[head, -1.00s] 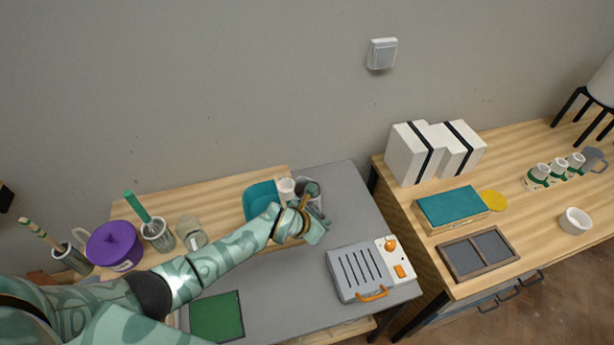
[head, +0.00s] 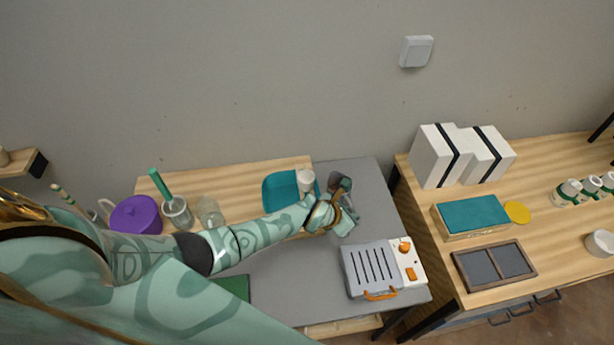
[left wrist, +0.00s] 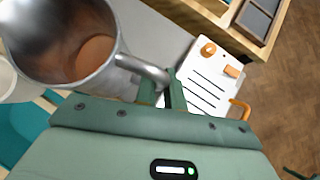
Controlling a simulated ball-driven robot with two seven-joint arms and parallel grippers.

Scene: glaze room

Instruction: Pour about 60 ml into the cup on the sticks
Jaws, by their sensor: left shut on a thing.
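My left gripper (head: 333,213) is shut on the handle of a grey metal jug (head: 340,185). In the left wrist view the jug (left wrist: 108,22) shows brown-orange liquid inside, and the handle runs between the fingers (left wrist: 165,92). A white cup (head: 306,178) stands just left of the jug, at the teal tray (head: 275,190). Part of the cup (left wrist: 6,78) shows at the left edge of the left wrist view, beside the jug. The sticks under the cup cannot be made out. No stream shows. My right gripper is out of view.
A grey slotted device (head: 370,268) with orange controls stands at the front right of the grey tabletop (head: 290,285). The right bench holds a teal-topped box (head: 472,213) and white boxes (head: 436,155).

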